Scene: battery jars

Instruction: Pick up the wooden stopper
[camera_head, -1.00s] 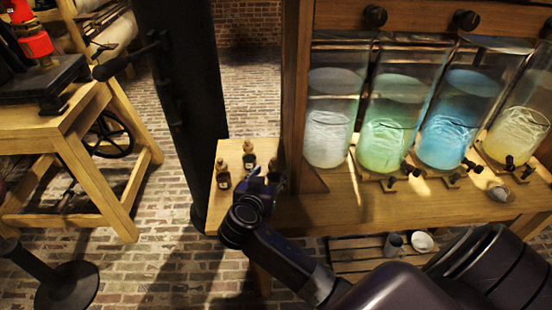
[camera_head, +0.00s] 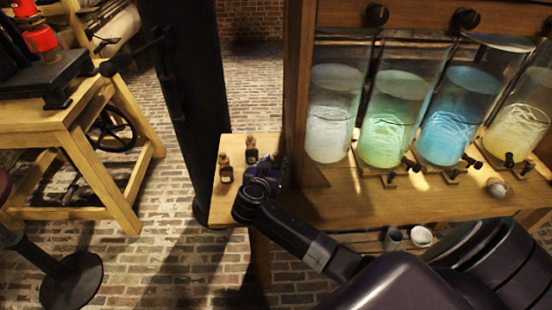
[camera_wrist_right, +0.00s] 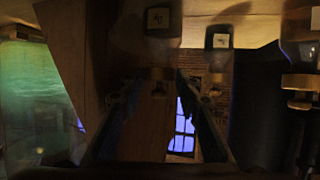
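Two small dark bottles with wooden stoppers stand on the left end of the wooden bench: the left bottle (camera_head: 226,169) and the back bottle (camera_head: 251,150). My right gripper (camera_head: 271,164) is beside them on their right and hides most of a third bottle. In the right wrist view, which looks upside down, the gripper (camera_wrist_right: 158,88) is open. Its two dark fingers stand on either side of a wooden stopper (camera_wrist_right: 162,74) under a labelled bottle (camera_wrist_right: 158,20); I cannot tell whether they touch it. Another stopper (camera_wrist_right: 300,82) shows at the right. My left gripper is not in view.
A wooden post (camera_head: 297,90) rises close to the right of the gripper. Tall glass jars of white (camera_head: 332,120), green (camera_head: 390,125), blue (camera_head: 452,120) and yellow liquid stand along the bench (camera_head: 400,205). A dark column (camera_head: 185,110) is left of the bottles.

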